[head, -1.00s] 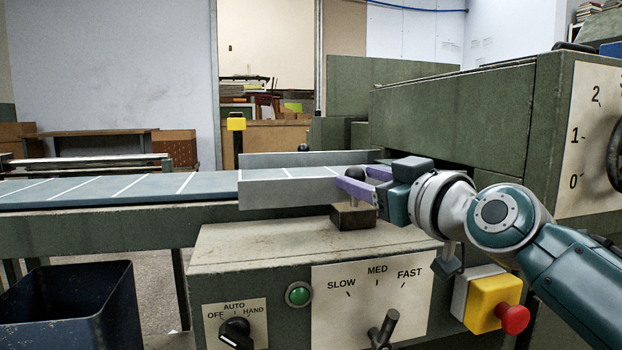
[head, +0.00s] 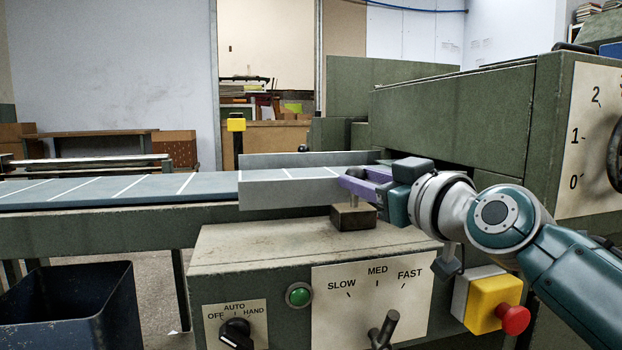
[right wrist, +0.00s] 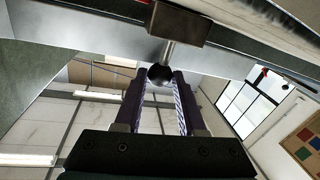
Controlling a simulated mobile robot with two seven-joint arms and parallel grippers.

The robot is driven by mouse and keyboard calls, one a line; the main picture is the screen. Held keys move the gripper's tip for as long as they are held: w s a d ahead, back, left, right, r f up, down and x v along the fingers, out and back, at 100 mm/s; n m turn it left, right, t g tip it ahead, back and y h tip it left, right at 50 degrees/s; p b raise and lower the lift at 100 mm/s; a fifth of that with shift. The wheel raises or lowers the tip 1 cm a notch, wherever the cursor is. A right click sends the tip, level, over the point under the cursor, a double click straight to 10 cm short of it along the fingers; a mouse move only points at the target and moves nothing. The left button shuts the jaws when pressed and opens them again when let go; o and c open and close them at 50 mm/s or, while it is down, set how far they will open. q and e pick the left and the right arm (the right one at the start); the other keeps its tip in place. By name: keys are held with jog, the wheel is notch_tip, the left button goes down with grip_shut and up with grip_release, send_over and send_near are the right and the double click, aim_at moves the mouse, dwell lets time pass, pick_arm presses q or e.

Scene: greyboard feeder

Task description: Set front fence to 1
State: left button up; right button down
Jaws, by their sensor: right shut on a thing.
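The front fence (head: 290,188) is a long grey metal plate standing along the near side of the feed bed. A dark ball knob (head: 355,173) on a short post stands at its right end, above a brown block (head: 353,216). My right gripper (head: 360,182), with purple fingers, is shut on this knob from the right. In the right wrist view, the knob (right wrist: 160,75) sits between the two fingertips, with its stem running to the block (right wrist: 178,24). The fingers partly hide the fence's right end. My left gripper is not in view.
The blue-grey bed (head: 110,188) with white cross lines runs left, with a rear fence (head: 275,159) behind. A speed panel (head: 373,300) and red stop button (head: 514,319) lie below my right arm. A dial plate marked 0, 1, 2 (head: 588,140) is at right.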

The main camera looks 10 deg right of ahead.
dwell(0.5)
jog(key=shift+s+r+p, duration=0.1)
jog(key=shift+s+p, duration=0.35)
jog(key=shift+p, duration=0.15)
jog(key=c, duration=0.5)
grip_release()
jog(key=shift+s, duration=0.1)
jog(key=shift+s+d, duration=0.1)
jog(key=shift+s, duration=0.15)
jog(key=shift+p+v, duration=1.65)
jog(key=shift+v, duration=3)
